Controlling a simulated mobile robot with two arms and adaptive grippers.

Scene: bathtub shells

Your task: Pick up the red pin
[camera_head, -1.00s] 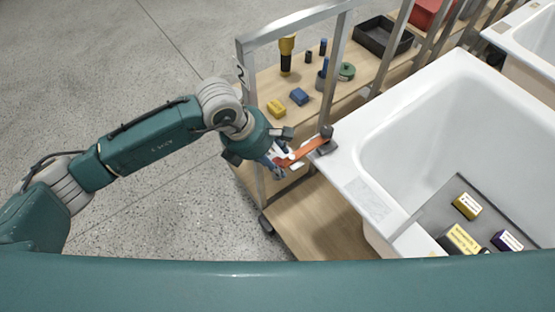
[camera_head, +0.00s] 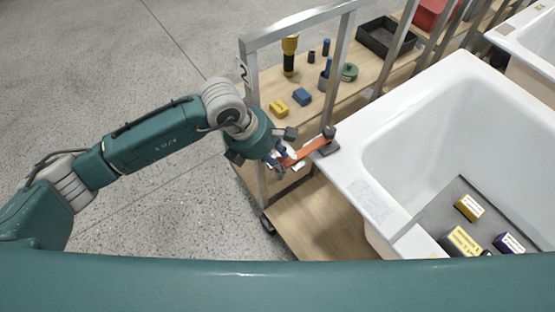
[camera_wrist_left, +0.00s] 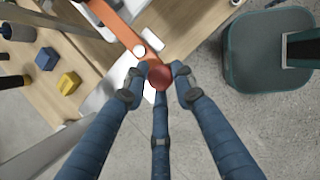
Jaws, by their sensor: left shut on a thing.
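In the left wrist view the red pin (camera_wrist_left: 160,77) shows as a round dark red head between the fingertips of my left gripper (camera_wrist_left: 160,88). The blue fingers are closed around it. An orange strip (camera_wrist_left: 118,24) runs up and left from just beyond the pin. In the head view my left gripper (camera_head: 282,158) is at the near end of the orange strip (camera_head: 312,148), by the cart post and left of the bathtub corner. The pin cannot be made out clearly there. My right gripper is not in view.
The white bathtub (camera_head: 375,150) stands to the right, with several small boxes on a grey tray (camera_head: 425,215). A wooden shelf (camera_head: 275,85) behind metal posts holds a yellow block (camera_head: 278,108), a blue block (camera_head: 302,96) and a black bin (camera_head: 385,38). Open floor lies left.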

